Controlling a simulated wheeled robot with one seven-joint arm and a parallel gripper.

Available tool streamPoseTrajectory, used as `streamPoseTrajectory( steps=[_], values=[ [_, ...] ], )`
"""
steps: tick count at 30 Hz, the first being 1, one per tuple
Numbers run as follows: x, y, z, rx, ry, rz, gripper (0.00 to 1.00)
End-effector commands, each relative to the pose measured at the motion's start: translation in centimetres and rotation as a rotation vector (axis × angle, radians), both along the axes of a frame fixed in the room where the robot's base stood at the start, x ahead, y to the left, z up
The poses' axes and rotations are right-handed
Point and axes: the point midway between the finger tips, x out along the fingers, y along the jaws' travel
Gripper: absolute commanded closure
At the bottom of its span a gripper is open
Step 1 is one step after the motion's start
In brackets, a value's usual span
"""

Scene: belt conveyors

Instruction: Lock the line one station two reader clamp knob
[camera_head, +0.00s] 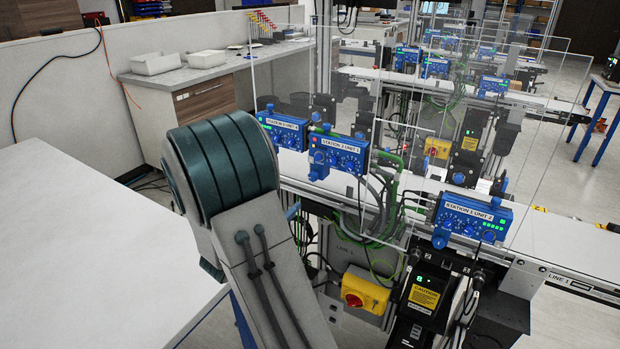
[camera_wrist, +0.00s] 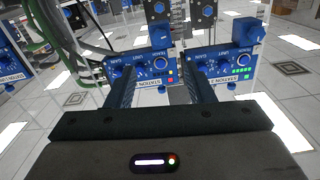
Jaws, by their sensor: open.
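In the head view, blue reader units sit along the line one conveyor. One labelled station, unit 2 (camera_head: 472,217) is nearest, with green lights and a blue knob (camera_head: 440,238) under its left side. Another, labelled unit 1 (camera_head: 338,152), is further left, with a similar knob (camera_head: 318,172). Station digits are hard to read. The wrist view is upside down. My gripper (camera_wrist: 157,76) is open and empty, its fingers pointing at two blue units. The left unit (camera_wrist: 138,72) shows a red light, the right unit (camera_wrist: 222,68) green lights, with a blue knob (camera_wrist: 248,30) above it.
A third blue unit (camera_head: 283,128) stands further left. Clear panels (camera_head: 545,150) rise around the conveyor (camera_head: 570,245). A yellow switch box (camera_head: 364,290) and cables hang below. A white table (camera_head: 90,245) is at left. My arm covers the lower middle and hides my gripper there.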

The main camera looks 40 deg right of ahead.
Motion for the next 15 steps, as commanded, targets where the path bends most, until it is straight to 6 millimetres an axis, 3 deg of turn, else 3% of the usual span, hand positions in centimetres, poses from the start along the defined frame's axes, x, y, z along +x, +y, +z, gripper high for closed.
streamPoseTrajectory(
  steps=[15],
  values=[
    [3.7, -9.2, 0.2, 0.002, 0.001, -0.002, 0.52]
  ],
)
